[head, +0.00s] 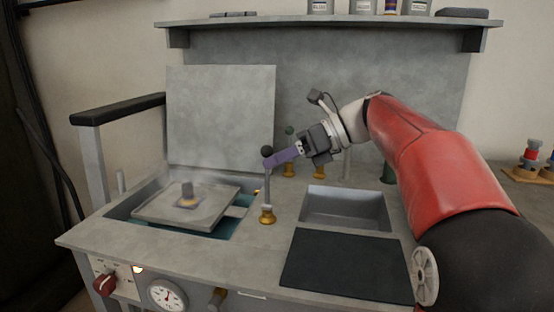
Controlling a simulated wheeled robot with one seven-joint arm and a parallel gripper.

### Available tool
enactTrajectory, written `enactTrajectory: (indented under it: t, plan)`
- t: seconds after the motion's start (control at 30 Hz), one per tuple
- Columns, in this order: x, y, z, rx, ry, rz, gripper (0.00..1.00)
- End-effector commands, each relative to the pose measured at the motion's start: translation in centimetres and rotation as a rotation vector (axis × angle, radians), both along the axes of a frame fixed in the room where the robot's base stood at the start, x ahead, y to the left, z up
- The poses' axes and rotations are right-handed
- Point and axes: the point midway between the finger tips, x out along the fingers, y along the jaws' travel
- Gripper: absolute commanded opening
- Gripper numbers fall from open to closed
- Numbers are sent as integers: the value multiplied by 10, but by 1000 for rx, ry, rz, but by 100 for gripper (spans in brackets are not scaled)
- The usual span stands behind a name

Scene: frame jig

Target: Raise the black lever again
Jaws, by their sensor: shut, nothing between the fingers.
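The black lever (267,153) is a thin rod with a black ball knob, standing near upright from a brass base on the bench top, right of the sunken basin.
A green-topped lever (289,150) stands behind my gripper. An empty grey tray (345,207) and a dark mat (345,264) lie right.

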Motion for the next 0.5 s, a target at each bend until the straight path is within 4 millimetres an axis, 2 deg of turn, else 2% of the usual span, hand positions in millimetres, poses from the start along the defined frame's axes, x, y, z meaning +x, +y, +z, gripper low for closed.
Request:
enactTrajectory:
  t: [0.03,0.23,0.5]
  plan:
    - [5,-12,5,1,-12,-29,0]
    - [-1,-43,22,0,-13,-27,0]
    - [-9,-66,35,-1,-9,-11,0]
